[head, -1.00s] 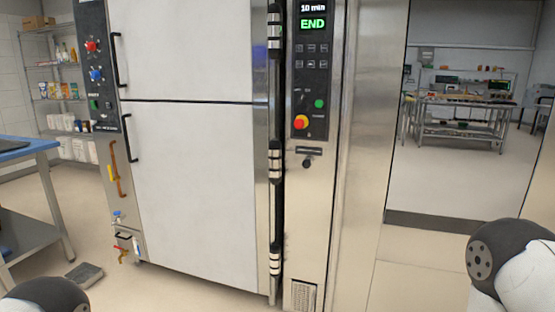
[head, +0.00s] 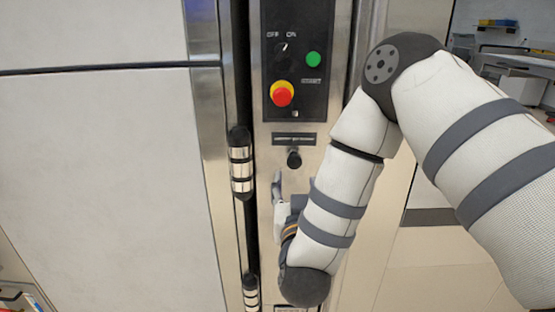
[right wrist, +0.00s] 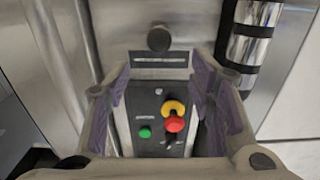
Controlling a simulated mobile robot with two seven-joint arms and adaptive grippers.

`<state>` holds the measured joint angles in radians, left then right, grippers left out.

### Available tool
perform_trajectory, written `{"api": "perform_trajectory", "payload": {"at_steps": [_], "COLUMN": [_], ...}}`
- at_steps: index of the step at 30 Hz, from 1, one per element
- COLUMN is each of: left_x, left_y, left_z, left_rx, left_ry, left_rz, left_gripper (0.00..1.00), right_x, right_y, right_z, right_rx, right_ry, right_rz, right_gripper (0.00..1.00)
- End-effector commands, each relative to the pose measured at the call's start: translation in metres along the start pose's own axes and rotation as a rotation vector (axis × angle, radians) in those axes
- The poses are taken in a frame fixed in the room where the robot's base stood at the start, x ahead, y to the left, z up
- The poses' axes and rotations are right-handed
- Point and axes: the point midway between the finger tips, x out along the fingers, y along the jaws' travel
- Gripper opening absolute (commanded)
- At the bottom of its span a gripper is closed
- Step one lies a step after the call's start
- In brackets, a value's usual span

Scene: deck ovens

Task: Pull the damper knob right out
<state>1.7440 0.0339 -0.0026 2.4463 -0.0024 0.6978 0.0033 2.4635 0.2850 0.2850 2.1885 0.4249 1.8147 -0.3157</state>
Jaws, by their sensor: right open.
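The damper knob (head: 294,157) is a dark round knob on the steel front of the oven, just below a dark label plate (head: 294,139). I cannot tell how far it stands out. In the right wrist view the knob (right wrist: 158,39) shows at the top, beyond the fingertips. My right gripper (head: 284,190) is just below the knob, partly hidden behind its own wrist. In the right wrist view the right gripper (right wrist: 160,68) is open and empty, its two fingers wide apart, and the knob lies between their lines. My left gripper is out of view.
Above the knob is a black control panel (head: 283,30) with a green button (head: 313,59) and a red-and-yellow stop button (head: 282,94). Shiny door hinges (head: 241,165) stick out to the left of the knob, beside the large oven door (head: 110,180).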

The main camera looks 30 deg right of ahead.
Motion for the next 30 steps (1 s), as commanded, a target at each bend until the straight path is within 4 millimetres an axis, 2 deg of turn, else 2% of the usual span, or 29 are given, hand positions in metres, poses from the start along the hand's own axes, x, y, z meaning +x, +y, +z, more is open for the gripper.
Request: {"api": "perform_trajectory", "payload": {"at_steps": [6, 12, 16, 23, 27, 30], "left_x": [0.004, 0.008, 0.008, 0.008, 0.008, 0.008], "left_y": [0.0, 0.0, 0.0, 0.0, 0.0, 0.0], "left_z": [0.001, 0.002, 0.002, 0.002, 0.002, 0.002], "left_rx": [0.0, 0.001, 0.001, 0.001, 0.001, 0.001], "left_ry": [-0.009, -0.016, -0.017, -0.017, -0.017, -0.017], "left_rz": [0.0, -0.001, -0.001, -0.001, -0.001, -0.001], "left_gripper": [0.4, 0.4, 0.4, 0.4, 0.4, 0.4], "right_x": [0.057, 0.093, 0.101, 0.102, 0.102, 0.102], "right_y": [0.001, 0.0, 0.0, -0.001, -0.001, -0.001], "right_z": [0.001, 0.002, 0.001, 0.001, 0.001, 0.001], "right_rx": [0.001, 0.0, -0.001, -0.001, -0.001, -0.001], "right_ry": [0.002, -0.001, -0.002, -0.002, -0.002, -0.002], "right_rz": [0.002, -0.001, -0.002, -0.003, -0.003, -0.003], "right_gripper": [0.49, 0.49, 0.49, 0.49, 0.18, 0.0]}}
